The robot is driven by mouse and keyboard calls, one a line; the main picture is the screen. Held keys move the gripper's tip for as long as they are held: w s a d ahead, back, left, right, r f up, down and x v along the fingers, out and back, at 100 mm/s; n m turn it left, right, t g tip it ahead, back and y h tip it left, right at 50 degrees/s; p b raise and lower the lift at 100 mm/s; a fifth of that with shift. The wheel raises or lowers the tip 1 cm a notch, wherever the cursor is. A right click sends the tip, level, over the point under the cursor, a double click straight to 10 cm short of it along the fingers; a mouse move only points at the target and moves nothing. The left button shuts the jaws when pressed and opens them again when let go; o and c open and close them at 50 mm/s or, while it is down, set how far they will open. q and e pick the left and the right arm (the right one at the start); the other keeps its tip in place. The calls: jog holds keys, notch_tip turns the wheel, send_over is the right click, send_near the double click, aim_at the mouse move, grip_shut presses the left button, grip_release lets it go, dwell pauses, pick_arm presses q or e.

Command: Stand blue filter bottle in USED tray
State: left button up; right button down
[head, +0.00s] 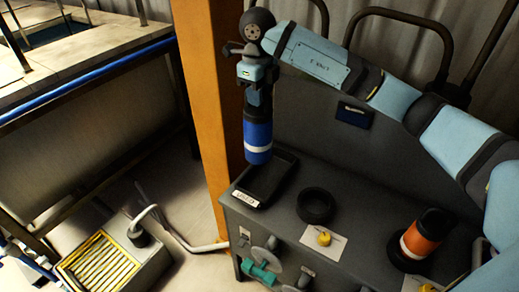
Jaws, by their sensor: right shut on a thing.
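The blue filter bottle (258,132), with a white band near its lower end, hangs upright below my right gripper (259,97). My right gripper is shut on its top. A black tray (279,181) with a white label (245,199) on its front lies on the grey bench. The label is too small to read surely. The bottle's bottom is over the back left part of the tray; I cannot tell whether it touches the tray floor. My left gripper is not in view.
A black ring (316,205) sits on the bench (360,190) right of the tray. An orange bottle (427,233) stands in another dark ring farther right. An orange post (212,100) rises close left of the tray.

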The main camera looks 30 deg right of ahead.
aim_at(259, 142)
notch_tip(259, 142, down, 11)
jog(key=shift+r+p, duration=0.15)
jog(key=shift+p, duration=0.4)
jog(key=shift+f, duration=2.35)
jog(key=shift+f, duration=0.2)
jog(key=c, duration=1)
grip_release()
jog(key=shift+r, duration=0.15)
